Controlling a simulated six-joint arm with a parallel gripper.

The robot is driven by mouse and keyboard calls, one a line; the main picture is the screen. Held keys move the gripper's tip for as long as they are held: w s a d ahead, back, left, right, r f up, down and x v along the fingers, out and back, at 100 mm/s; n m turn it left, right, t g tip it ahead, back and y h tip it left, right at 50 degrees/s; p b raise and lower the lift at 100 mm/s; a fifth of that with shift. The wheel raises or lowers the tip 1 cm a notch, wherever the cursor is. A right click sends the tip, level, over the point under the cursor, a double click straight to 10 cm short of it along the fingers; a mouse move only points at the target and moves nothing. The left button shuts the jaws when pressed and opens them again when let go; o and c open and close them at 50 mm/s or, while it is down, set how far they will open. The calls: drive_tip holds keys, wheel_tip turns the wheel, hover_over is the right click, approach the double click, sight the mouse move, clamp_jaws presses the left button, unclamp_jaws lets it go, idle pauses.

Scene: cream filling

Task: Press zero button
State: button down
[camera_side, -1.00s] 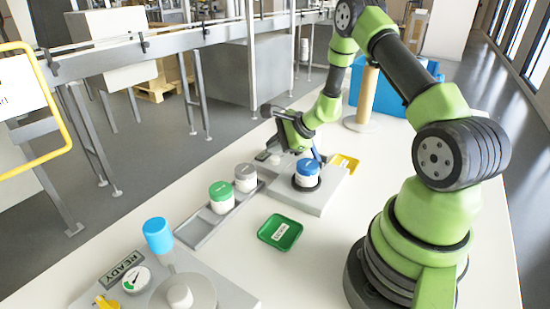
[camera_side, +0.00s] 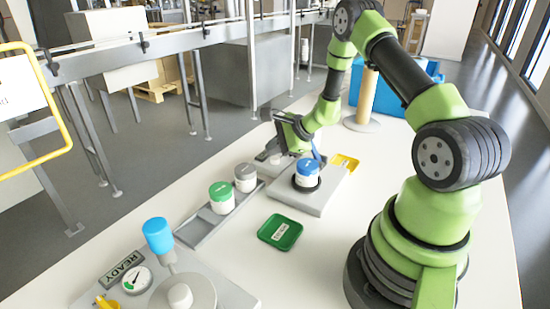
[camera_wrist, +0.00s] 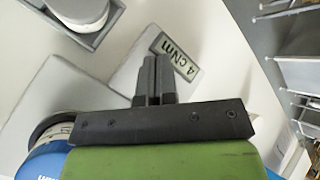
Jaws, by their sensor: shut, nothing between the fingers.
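My gripper (camera_wrist: 156,66) is shut and empty, with its two dark fingers together in the wrist view. In the side view my gripper (camera_side: 284,140) is low over the far left part of the grey torque station (camera_side: 312,207). The station's display (camera_wrist: 181,62), reading "4 cNm", is just right of the fingertips in the wrist view. I cannot make out a zero button; the gripper covers that part of the station. Whether the fingertips touch anything is not clear.
A blue-lidded jar (camera_side: 307,173) stands in the station's round holder. A grey tray (camera_side: 190,237) holds a green-lidded jar (camera_side: 221,197) and a grey-lidded jar (camera_side: 245,177). A green plate (camera_side: 281,232) and a yellow piece (camera_side: 345,163) lie nearby.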

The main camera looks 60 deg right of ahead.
sight(278, 160)
drive_tip(key=shift+s+d+f, duration=0.1)
drive_tip(key=shift+s+f, duration=0.15)
drive_tip(key=shift+f, duration=0.6)
idle(0.7)
drive_tip(key=shift+s+d+r, duration=0.1)
drive_tip(key=shift+s+r, duration=0.3)
drive_tip(key=shift+r, duration=0.3)
drive_tip(key=shift+w+r, duration=0.15)
drive_tip(key=shift+r, duration=2.4)
